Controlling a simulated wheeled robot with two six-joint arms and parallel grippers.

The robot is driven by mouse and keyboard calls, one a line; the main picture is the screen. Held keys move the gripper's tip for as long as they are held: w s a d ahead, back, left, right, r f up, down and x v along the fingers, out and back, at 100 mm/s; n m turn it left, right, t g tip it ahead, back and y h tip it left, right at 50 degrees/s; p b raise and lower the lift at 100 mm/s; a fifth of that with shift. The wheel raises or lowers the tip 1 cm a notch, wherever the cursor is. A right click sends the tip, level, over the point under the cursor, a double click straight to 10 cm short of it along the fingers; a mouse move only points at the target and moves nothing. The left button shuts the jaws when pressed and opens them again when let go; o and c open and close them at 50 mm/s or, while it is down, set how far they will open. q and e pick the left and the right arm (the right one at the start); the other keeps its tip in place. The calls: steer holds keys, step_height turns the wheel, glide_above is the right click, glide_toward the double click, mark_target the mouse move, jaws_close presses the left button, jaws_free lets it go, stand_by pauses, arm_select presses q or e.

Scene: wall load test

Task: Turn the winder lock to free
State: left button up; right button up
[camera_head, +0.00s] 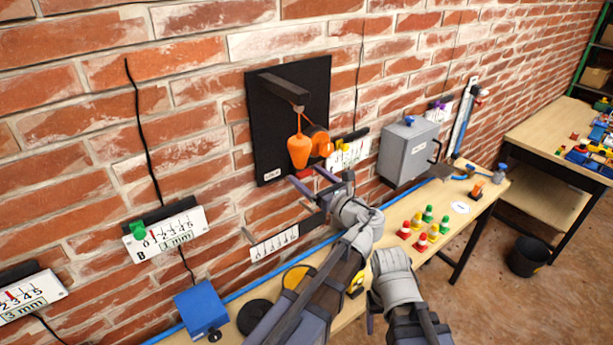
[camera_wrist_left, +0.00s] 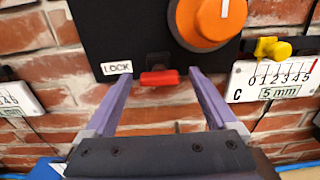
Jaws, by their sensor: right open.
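The winder is a black wall panel (camera_head: 263,125) with an orange knob (camera_wrist_left: 207,18) and an orange teardrop weight (camera_head: 299,150) hanging from a dark arm. The red winder lock tab (camera_wrist_left: 159,77) sticks out at the panel's lower edge, right of a white LOCK label (camera_wrist_left: 116,68). My left gripper (camera_wrist_left: 160,80) is open, its purple fingers on either side of the red tab, with gaps between tab and fingers. In the head view the left gripper (camera_head: 312,182) is just below the panel. My right gripper (camera_head: 371,313) is low, near the table edge, its fingers mostly hidden.
A scale with a yellow knob (camera_wrist_left: 271,48) is close right of the panel. A grey box (camera_head: 408,150) is further right. The table holds several small red, green and yellow cones (camera_head: 422,241), a blue box (camera_head: 201,309) and a blue hose (camera_head: 262,283).

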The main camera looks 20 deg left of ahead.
arm_select(q)
steer(key=shift+a, duration=0.15)
steer(key=c, duration=1.3)
steer(key=n, duration=0.9)
steer(key=shift+f, duration=0.1)
steer(key=n, duration=0.4)
steer(key=shift+n, duration=0.4)
steer(key=shift+f+n, duration=0.1)
steer(key=shift+n, duration=1.9)
steer(key=shift+s, duration=0.1)
